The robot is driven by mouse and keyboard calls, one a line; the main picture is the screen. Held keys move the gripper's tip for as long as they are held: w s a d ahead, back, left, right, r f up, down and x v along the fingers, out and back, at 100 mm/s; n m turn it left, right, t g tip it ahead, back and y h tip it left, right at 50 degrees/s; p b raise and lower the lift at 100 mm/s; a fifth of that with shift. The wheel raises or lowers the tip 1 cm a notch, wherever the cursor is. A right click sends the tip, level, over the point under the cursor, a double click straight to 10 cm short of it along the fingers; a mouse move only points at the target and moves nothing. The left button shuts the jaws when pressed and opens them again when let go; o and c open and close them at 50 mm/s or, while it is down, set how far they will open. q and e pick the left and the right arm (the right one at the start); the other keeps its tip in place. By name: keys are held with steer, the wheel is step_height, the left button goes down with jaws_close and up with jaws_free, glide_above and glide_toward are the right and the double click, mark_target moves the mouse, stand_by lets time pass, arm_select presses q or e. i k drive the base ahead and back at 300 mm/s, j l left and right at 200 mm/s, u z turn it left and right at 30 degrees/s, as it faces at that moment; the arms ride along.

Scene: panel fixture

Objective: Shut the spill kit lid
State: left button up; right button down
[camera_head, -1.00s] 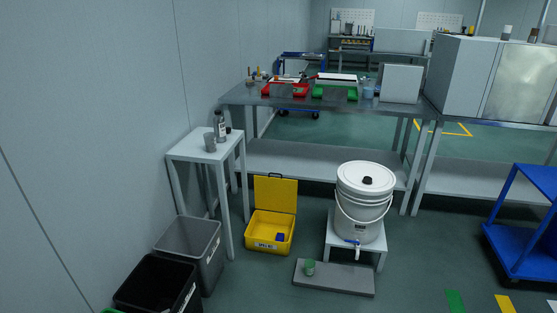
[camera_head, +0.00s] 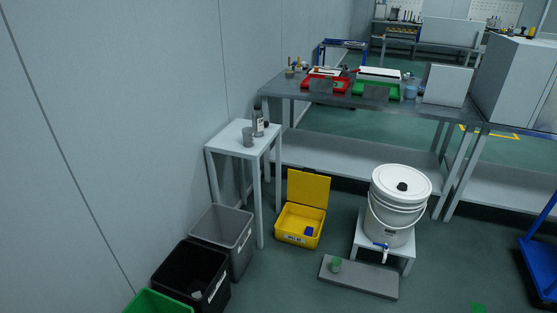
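The yellow spill kit box (camera_head: 297,240) sits on the floor between the small white side table and the white bucket. Its yellow lid (camera_head: 309,188) stands open, upright at the back edge of the box. A small blue item (camera_head: 309,231) lies inside the box, towards the right. The box front carries a white label. Neither of my grippers is in the head view.
A side table (camera_head: 234,138) with a bottle and cup stands left of the box. Grey (camera_head: 222,232) and black (camera_head: 190,278) bins are at the lower left. A white bucket (camera_head: 397,205) on a stand and a grey slab (camera_head: 358,278) are at the right. Floor in front of the box is clear.

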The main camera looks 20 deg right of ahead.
mark_target(308, 189)
steer(key=i+l+u, duration=0.3)
steer(key=l, duration=0.25)
steer(key=i+l+u, duration=0.35)
steer(key=l, duration=0.35)
steer(key=i+l+u, duration=0.15)
steer(key=i+l, duration=0.1)
steer(key=l, duration=0.1)
